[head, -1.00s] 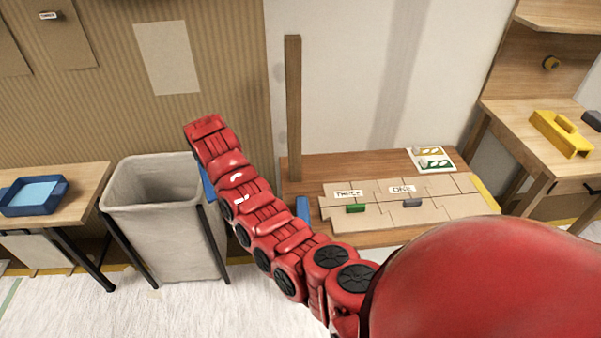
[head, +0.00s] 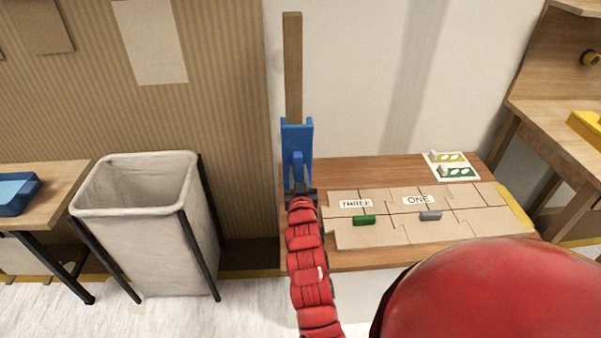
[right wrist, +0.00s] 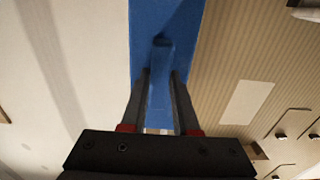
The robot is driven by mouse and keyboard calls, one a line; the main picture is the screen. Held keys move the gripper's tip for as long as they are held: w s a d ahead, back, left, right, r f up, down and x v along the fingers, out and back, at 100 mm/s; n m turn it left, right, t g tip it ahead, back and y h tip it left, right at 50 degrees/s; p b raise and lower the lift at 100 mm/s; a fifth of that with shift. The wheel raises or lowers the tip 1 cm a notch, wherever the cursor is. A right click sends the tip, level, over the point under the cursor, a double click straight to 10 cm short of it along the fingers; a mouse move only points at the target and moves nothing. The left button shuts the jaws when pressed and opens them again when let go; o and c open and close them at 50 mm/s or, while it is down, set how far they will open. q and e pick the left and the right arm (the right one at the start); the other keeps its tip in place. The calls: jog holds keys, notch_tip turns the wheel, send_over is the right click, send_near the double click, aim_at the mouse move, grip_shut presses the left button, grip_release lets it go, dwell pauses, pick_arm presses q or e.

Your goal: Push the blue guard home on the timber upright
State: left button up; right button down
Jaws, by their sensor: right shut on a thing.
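The timber upright (head: 293,65) stands at the table's back left, against the wall. The blue guard (head: 298,135) is upright at the lower part of the timber, with the bare post showing above and between its raised sides. I cannot tell whether it is fully seated against the timber. My right gripper (head: 299,186) is shut on the guard's grip at the front. In the right wrist view, the two fingers (right wrist: 160,80) lie on either side of the blue grip, with the blue guard (right wrist: 144,22) filling the middle behind. My left gripper is out of view.
The wooden table (head: 390,172) holds cardboard panels (head: 385,235) with a green (head: 364,220) and a grey block (head: 430,216), plus a card (head: 452,166). A tall fabric bin (head: 140,225) stands at left. My red arm hides the table's left front.

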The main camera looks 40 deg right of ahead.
jog(key=shift+s+a+r, duration=0.1)
jog(key=shift+a+r, duration=0.05)
jog(key=shift+a, duration=0.05)
jog(key=shift+f+b+x, duration=0.1)
jog(key=shift+b+x, duration=0.35)
jog(key=shift+x, duration=0.7)
jog(key=shift+f+b+x, duration=0.15)
jog(key=shift+b+x, duration=0.3)
jog(key=shift+x, duration=0.7)
jog(key=shift+w+d+r, duration=0.1)
jog(key=shift+w+d, duration=0.2)
jog(key=shift+w, duration=0.2)
jog(key=shift+b, duration=0.55)
jog(key=shift+b+x, duration=1.05)
jog(key=shift+x, duration=1.3)
